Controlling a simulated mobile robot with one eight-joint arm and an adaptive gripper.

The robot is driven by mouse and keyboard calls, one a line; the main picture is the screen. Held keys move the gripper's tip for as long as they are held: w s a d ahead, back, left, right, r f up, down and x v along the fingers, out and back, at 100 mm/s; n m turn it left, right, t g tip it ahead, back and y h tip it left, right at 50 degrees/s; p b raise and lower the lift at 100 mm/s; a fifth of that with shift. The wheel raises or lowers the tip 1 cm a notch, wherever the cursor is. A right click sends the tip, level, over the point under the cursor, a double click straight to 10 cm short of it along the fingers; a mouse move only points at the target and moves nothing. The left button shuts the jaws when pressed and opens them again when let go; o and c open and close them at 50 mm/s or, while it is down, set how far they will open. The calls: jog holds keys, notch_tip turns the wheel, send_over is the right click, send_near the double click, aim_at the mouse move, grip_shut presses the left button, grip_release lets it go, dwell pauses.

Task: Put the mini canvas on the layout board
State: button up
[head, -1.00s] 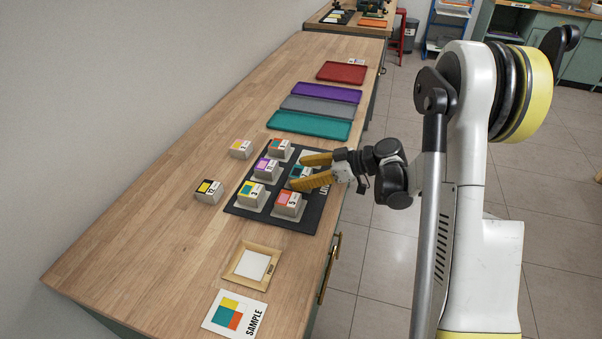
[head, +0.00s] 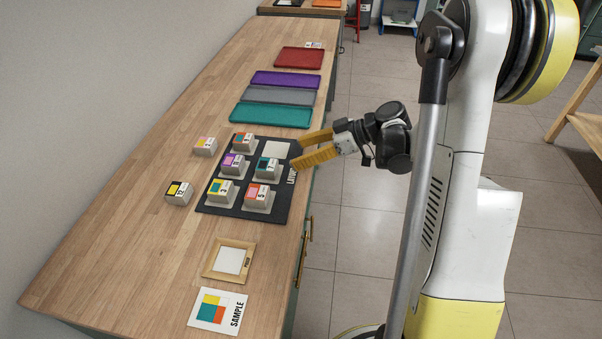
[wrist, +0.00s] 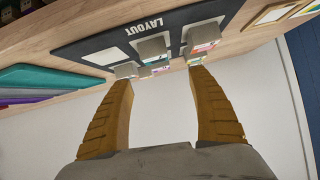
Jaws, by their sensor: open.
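The black layout board (head: 211,207) lies on the wooden counter. It bears several grey mini canvas blocks with coloured, numbered tops, among them the teal-marked one (head: 268,165), the pink-orange one (head: 259,196) and the yellow-teal one (head: 224,190). A pale square space (head: 277,150) at its far right corner is bare. Two more canvases stand off the board to its left, one yellow-orange (head: 206,146) and one black-yellow (head: 179,192). My gripper (head: 297,150) is open and empty at the board's right edge. In the wrist view its fingers (wrist: 158,77) point toward the board (wrist: 112,40).
Teal (head: 270,115), grey (head: 279,96), purple (head: 286,79) and red (head: 300,58) trays lie beyond the board. A wooden frame (head: 211,262) and a sample card (head: 200,318) lie nearer. Bare counter stretches to the left; open floor is right of the counter.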

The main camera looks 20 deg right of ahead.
jog(key=s+a+r+m+h, duration=0.2)
jog(key=s+r+m+h, duration=0.1)
jog(key=s, duration=0.4)
jog(key=s+a+r+m+h, duration=0.3)
jog(key=s+m, duration=0.1)
jog(key=s, duration=0.3)
jog(key=s+a+r+m+h, duration=0.3)
jog(key=s+h, duration=0.1)
jog(key=s, duration=0.3)
jog(key=shift+m+t, duration=0.3)
